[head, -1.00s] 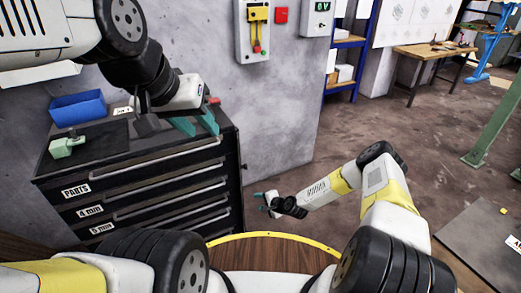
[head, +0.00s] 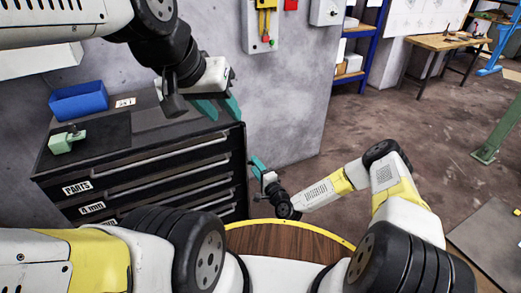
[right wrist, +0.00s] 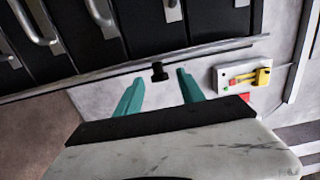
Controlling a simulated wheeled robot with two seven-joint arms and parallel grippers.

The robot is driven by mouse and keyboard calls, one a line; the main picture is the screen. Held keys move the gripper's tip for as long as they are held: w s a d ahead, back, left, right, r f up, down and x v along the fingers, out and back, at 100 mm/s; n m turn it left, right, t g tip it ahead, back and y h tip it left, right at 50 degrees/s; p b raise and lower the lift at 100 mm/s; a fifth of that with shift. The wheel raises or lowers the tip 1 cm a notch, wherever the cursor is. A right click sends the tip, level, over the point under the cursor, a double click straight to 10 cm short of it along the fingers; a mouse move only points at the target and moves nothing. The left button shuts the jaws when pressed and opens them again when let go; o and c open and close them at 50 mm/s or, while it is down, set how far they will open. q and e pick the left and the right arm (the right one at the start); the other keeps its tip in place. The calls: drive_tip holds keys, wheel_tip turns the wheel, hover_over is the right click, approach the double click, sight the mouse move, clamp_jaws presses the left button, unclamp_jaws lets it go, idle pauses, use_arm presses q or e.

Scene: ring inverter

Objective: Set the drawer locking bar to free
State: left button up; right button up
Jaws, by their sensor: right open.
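The black drawer cabinet (head: 150,165) stands at the left of the head view, with its labelled drawers shut. In the right wrist view a long grey bar (right wrist: 100,74) runs along the cabinet's edge, and a black knob (right wrist: 159,72) stands out by it. I take these for the locking bar; its setting cannot be read. My right gripper (head: 256,178) is open beside the cabinet's right side. In the right wrist view its teal fingers (right wrist: 160,76) are apart, with the knob seen between their tips; contact is not visible. My left gripper (head: 220,108) is open and empty above the cabinet top.
A blue bin (head: 78,102) and a green part (head: 66,141) on a dark mat sit on the cabinet top. A wall box with a yellow handle (head: 264,22) hangs behind. A round wooden table (head: 285,240) is in front.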

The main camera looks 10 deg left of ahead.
drive_tip(key=shift+w+a, duration=0.4)
drive_tip(key=shift+w, duration=0.1)
clamp_jaws()
drive_tip(key=shift+d, duration=0.1)
